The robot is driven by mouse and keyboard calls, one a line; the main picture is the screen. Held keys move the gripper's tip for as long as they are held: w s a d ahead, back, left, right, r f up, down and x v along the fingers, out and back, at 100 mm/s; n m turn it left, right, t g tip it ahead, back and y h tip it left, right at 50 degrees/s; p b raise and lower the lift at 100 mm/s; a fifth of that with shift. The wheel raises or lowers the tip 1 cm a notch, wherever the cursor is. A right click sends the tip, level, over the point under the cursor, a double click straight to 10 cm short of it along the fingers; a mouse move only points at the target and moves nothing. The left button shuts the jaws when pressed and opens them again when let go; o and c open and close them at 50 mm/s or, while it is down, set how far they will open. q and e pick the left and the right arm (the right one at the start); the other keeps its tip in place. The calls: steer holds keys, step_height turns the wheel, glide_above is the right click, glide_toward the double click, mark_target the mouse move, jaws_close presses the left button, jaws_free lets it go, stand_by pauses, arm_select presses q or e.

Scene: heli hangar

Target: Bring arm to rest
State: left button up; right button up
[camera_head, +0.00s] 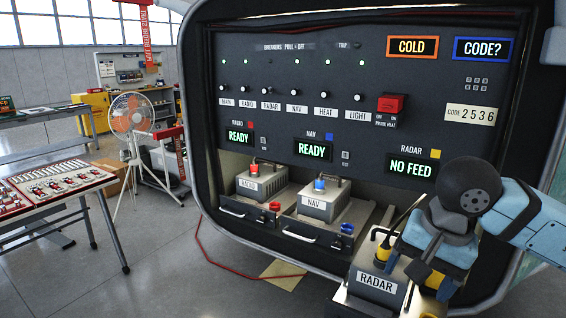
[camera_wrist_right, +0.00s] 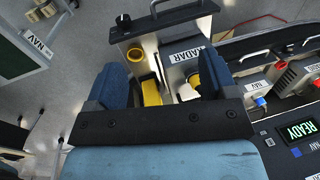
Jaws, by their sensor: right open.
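My right arm comes in from the right in the head view. Its blue-and-black right gripper (camera_head: 416,274) is open over the grey RADAR box (camera_head: 376,285) at the lower right. In the right wrist view the two blue fingers of the gripper (camera_wrist_right: 161,78) stand apart, with the RADAR box (camera_wrist_right: 186,53) beyond and below them. Yellow parts (camera_wrist_right: 151,92) show between the fingers. Nothing is clearly held; I cannot tell whether a finger touches the box. My left gripper is not in view.
A black panel (camera_head: 330,75) with switches and READY, NO FEED, COLD and CODE? displays stands close behind the arm. The NAV box (camera_head: 318,203) and RADIO box (camera_head: 262,182) sit on trays left of RADAR. A red cable crosses the floor; a fan (camera_head: 132,115) and table (camera_head: 60,190) stand left.

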steer(key=s+a+m+g+y+p, duration=0.2)
steer(key=s+a+m+g+y, duration=0.1)
steer(key=a+m+y, duration=0.45)
steer(key=s+a+m+g+y+p, duration=0.25)
steer(key=s+a+m+y, duration=0.2)
steer(key=a+y, duration=0.5)
steer(key=w+d+f+n+t+h+p, duration=0.25)
steer(key=d+f+n+t+h, duration=0.35)
steer(key=n+t, duration=0.8)
steer(key=w+d+f+n+t+h+p, duration=0.1)
steer(key=w+d+f+n+t+h, duration=0.5)
steer(key=n, duration=1.4)
steer(key=s+d+f+m+g+h+p, duration=0.1)
steer(key=s+d+f+m+g+h, duration=0.1)
steer(key=s+f+m, duration=0.4)
steer(key=s+d+f+m+g+h+p, duration=0.1)
steer(key=s+d+f+m+g, duration=0.1)
steer(key=s+f+m, duration=0.4)
steer(key=s+f+g, duration=0.1)
steer(key=s+f, duration=0.3)
steer(key=f, duration=0.5)
steer(key=shift+s+h, duration=0.4)
steer(key=shift+a, duration=0.1)
